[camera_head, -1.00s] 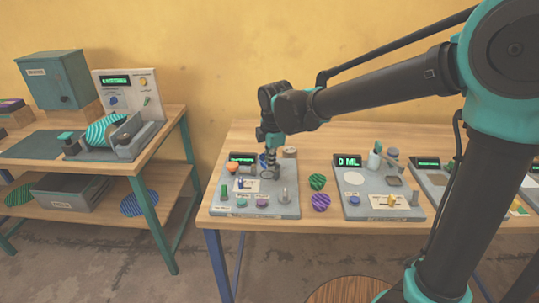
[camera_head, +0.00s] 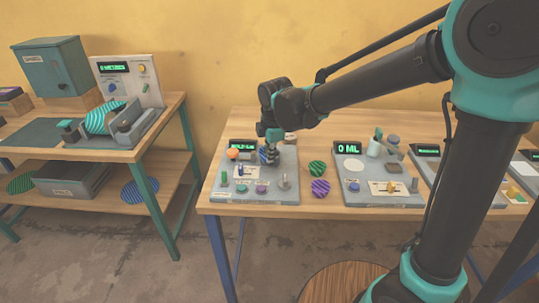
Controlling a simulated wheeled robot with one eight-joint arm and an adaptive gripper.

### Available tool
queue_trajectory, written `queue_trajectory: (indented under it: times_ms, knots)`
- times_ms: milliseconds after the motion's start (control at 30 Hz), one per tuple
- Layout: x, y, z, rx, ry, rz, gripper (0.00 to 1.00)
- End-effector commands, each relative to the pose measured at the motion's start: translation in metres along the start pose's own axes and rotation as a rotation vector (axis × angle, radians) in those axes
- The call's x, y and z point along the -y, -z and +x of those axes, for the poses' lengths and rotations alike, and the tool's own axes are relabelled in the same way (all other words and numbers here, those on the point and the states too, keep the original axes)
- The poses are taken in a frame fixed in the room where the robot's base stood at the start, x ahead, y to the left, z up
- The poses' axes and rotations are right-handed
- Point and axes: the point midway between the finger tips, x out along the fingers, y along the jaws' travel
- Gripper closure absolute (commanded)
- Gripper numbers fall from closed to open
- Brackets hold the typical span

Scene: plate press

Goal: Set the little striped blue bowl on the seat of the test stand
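My gripper (camera_head: 270,157) points down over the left board (camera_head: 283,190) on the right-hand table. Its fingertips are at the back middle of that board, too small and dark to tell whether they are open, shut or holding anything. I cannot make out a small striped blue bowl with certainty. A blue striped round dish (camera_head: 140,190) lies on the lower shelf at the left. A teal striped round piece (camera_head: 104,117) sits in the grey press-like fixture (camera_head: 134,133) on the left bench. I cannot tell which device is the test stand; its seat may be hidden under my gripper.
A green striped small piece (camera_head: 317,168) and a purple striped one (camera_head: 320,187) lie between the left board and the middle board (camera_head: 372,200). A green cabinet (camera_head: 52,65) stands on the left bench. A floor gap separates the bench and the table.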

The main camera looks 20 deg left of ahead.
Motion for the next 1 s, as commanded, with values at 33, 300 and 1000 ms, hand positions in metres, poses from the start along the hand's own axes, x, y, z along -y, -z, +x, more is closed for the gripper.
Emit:
queue_trajectory:
  times_ms: [33,300,1000]
  knots:
    - [0.000,-0.001,0.000,0.003,0.001,0.001,1.00]
    - [0.000,-0.002,0.000,0.003,0.001,0.001,1.00]
    - [0.001,-0.002,-0.018,0.004,0.001,0.001,0.71]
